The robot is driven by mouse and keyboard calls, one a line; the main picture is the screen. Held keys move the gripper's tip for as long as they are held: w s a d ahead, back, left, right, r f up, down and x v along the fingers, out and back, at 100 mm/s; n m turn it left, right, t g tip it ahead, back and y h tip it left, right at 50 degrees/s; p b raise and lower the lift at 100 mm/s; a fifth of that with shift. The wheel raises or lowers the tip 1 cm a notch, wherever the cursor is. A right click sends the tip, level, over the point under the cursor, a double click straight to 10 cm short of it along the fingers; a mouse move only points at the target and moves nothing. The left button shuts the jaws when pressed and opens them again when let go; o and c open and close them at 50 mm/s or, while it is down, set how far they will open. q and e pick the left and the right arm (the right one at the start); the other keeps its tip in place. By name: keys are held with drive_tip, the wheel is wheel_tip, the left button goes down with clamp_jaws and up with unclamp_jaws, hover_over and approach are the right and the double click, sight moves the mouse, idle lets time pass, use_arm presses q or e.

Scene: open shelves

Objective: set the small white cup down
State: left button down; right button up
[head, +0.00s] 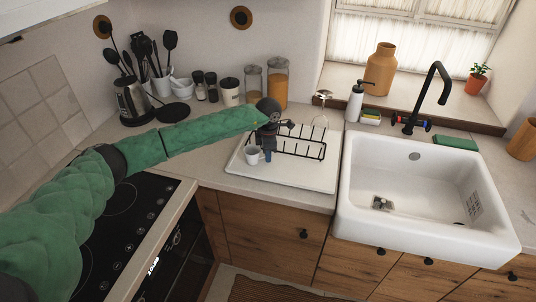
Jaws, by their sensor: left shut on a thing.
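My left arm comes in from the left in the head view, and its dark gripper (265,148) points down over the white drying tray (305,177). The left gripper is shut on the small white cup (252,155), which looks upright at the left part of the tray, in front of the rack. I cannot tell whether the cup's base touches the tray. The gripper's fingertips are small and partly hidden. My right gripper is not in view.
The white sink (420,190) is to the right. Glass jars (277,85) and a kettle (132,100) stand behind the arm. The tray's front part is clear.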

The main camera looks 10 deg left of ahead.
use_arm(q)
drive_tip(key=shift+f, duration=0.15)
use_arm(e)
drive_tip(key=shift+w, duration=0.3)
use_arm(q)
drive_tip(key=c, duration=1.6)
unclamp_jaws()
drive_tip(key=shift+o, duration=0.2)
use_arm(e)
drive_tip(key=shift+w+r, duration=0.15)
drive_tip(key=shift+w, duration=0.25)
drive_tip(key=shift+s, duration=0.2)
